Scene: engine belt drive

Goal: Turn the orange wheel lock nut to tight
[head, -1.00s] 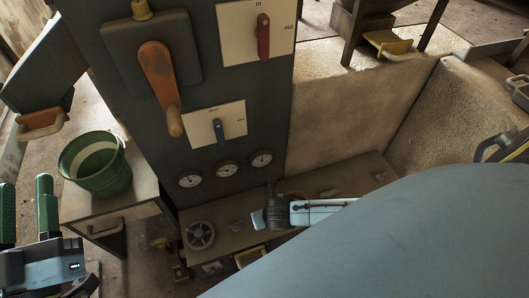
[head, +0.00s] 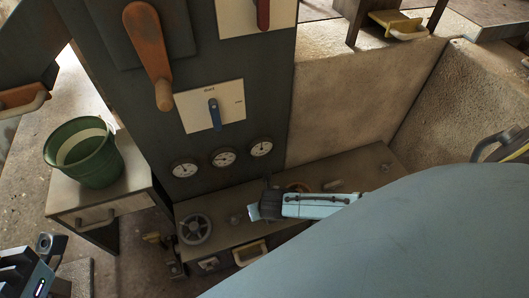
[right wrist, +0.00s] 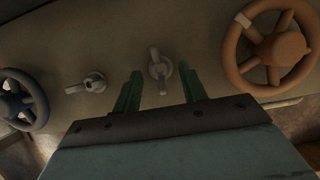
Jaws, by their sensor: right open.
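In the right wrist view the orange wheel (right wrist: 278,46) is at the upper right. A small grey lever-shaped nut (right wrist: 160,66) sits left of it, seemingly the orange wheel's lock nut. My right gripper (right wrist: 160,86) is open, its two green fingers apart to either side of this nut in the picture; I cannot tell contact. In the head view my right gripper (head: 262,203) is over the bench and hides most of the orange wheel (head: 299,187). My left gripper (head: 38,266) is partly in view at the lower left; its jaw state is unclear.
A second small nut (right wrist: 90,83) and a dark blue wheel (right wrist: 18,100) lie left in the right wrist view. In the head view a panel (head: 240,60) with levers and gauges stands behind the bench (head: 222,236). A green bucket (head: 84,152) stands on a side table (head: 120,180).

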